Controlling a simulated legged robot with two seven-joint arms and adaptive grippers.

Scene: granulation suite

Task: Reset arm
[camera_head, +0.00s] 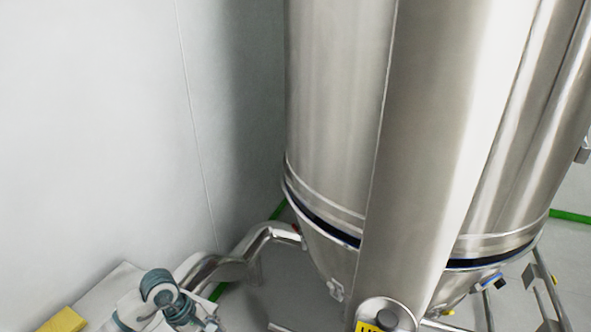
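Neither of my grippers can be made out in the head view. A white and grey-teal jointed or coiled form (160,295) shows at the bottom left, cut off by the lower edge. I cannot tell whether it is part of my arm or equipment standing there. No gripper fingers show on it.
A large steel vessel (325,110) with a broad vertical column (425,150) fills the middle and right. A bent steel pipe (265,235) runs from its lower left. A pale wall (90,120) stands at left. A yellow block (63,321) lies bottom left. Thin metal legs stand lower right.

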